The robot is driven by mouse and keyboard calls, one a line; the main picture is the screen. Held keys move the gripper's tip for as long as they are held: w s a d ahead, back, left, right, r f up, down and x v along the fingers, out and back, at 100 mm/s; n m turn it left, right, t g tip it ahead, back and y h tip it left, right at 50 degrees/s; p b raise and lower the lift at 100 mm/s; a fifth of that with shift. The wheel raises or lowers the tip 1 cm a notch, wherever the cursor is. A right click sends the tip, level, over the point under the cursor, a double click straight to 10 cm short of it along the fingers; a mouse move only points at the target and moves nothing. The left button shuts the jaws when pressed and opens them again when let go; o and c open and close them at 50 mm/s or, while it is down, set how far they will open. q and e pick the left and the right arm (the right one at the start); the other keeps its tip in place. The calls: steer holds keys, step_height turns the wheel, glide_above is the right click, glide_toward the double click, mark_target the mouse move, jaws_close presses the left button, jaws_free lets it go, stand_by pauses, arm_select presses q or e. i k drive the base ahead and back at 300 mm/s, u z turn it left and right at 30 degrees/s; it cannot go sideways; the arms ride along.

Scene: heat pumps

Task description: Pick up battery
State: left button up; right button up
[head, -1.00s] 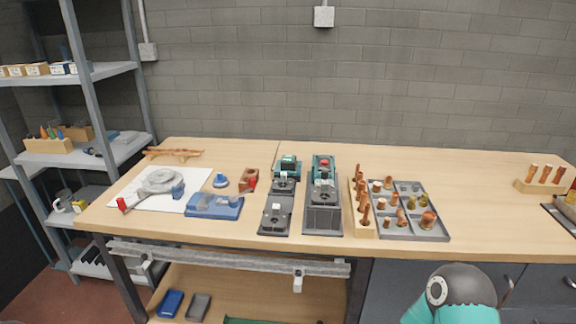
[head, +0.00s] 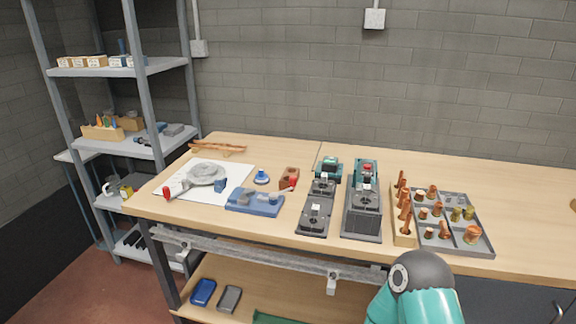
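No thing in view is clearly marked as the battery, and I cannot tell which one it is. A blue block (head: 203,292) and a grey block (head: 229,299) lie side by side on the shelf under the workbench. Two black-and-teal devices stand on the bench, a left one (head: 316,213) and a right one (head: 363,209). Neither of my grippers shows. Only a teal and dark grey link of my own arm shows at the bottom right, in front of the bench edge.
The wooden workbench (head: 530,225) has free room at the right. It carries a grey tray (head: 487,246) of copper fittings, a blue tool base (head: 254,202) and a white sheet (head: 237,172). A metal shelf rack (head: 165,68) stands at the left, with open floor before it.

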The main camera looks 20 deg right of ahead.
mark_target(329, 164)
steer(key=z, duration=0.3)
steer(key=i, duration=0.2)
steer(key=u, duration=2.6)
steer(key=k, duration=1.95)
steer(key=z, duration=1.4)
steer(key=i, duration=1)
steer(key=u, duration=0.15)
